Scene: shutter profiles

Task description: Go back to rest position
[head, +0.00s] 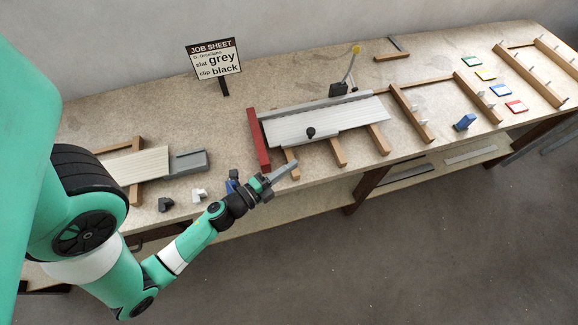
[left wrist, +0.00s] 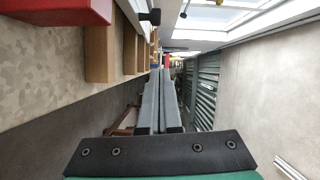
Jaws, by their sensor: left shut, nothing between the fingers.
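My left gripper (head: 282,172) is shut and empty. In the head view it is held near the front edge of the workbench, just in front of the wooden supports under the grey slats (head: 335,118). In the left wrist view its two grey fingers (left wrist: 160,100) lie together and point away from the camera, with nothing between them. My left arm comes in from the left of the head view, green with black joints. My right gripper is not in view.
The workbench (head: 240,120) holds a red stop block (head: 258,140), a job sheet sign (head: 214,58), a pale slat (head: 138,168) on wooden supports at left, and dark and white clips (head: 199,195). Floor in front is clear.

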